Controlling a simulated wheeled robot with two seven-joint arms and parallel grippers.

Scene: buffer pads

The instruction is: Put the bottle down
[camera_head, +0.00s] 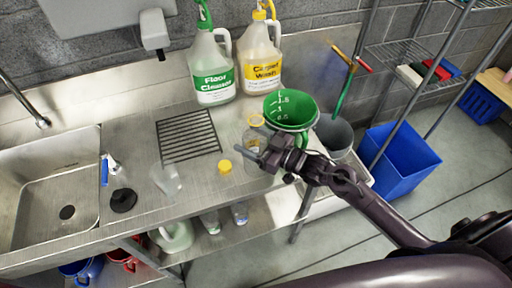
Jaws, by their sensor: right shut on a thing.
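A small clear bottle (251,139) with a yellowish top and a pale label stands roughly upright at the counter's right part. My right gripper (268,152) reaches in from the right and is shut on this bottle. The gripper hides part of the bottle's lower side. I cannot tell whether its base touches the steel counter (190,203). My left gripper is not in view.
A green measuring jug (290,112) sits close right of the bottle. Large Floor Cleaner (212,75) and Carpet Wash (260,65) jugs stand behind. A yellow cap (224,167), clear container (165,180), drain grate (188,135) and sink (60,190) lie left.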

